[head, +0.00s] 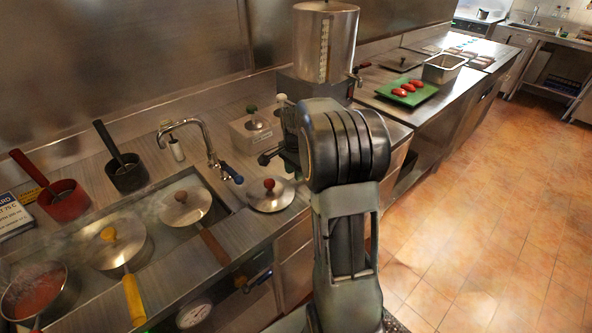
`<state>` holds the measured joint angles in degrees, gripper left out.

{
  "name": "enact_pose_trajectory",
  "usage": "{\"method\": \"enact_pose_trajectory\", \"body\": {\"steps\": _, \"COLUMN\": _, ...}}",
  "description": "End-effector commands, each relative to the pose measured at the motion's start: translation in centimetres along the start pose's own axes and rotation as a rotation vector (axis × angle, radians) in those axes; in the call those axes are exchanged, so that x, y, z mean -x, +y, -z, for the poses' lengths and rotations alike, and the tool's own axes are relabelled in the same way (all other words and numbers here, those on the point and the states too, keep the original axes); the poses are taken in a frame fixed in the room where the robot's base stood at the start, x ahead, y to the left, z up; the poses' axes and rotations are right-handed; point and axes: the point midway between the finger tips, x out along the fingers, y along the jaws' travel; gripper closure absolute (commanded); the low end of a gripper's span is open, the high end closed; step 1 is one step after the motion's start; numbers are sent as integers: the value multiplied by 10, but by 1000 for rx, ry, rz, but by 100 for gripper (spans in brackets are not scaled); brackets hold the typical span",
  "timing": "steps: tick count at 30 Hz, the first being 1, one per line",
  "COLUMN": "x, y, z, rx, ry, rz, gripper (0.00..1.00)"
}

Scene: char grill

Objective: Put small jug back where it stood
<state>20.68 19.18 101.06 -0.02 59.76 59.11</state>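I cannot make out a small jug for certain in the head view. Two small open vessels stand at the back left of the counter: a black one (128,178) and a red one (66,205), each with a long handle slanting up from it. My arm rises in the middle of the view, with its end beside the tall steel urn (325,45). My gripper (268,157) seems to be the dark part low on the left of the arm's end. Its fingers are too small and too hidden to tell open from shut, or whether they hold anything.
Lidded pans (118,245) with long handles and an open pan of red sauce (35,290) occupy the steaming well at left. A tap (205,145) arches behind it. A loose lid (270,193) lies to its right. A green board (407,92) and steel tin (444,68) stand at right.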

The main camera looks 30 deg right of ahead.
Motion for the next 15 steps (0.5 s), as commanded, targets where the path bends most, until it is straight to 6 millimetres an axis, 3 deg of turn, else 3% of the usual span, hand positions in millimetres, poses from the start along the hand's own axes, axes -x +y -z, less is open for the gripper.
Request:
{"method": "enact_pose_trajectory", "body": {"steps": 9, "x": 2, "y": 0, "z": 0, "rx": 0, "ry": 0, "rz": 0, "gripper": 59}}
{"method": "enact_pose_trajectory", "body": {"steps": 15, "x": 22, "y": -1, "z": 0, "rx": 0, "ry": 2, "rz": 3, "gripper": 59}}
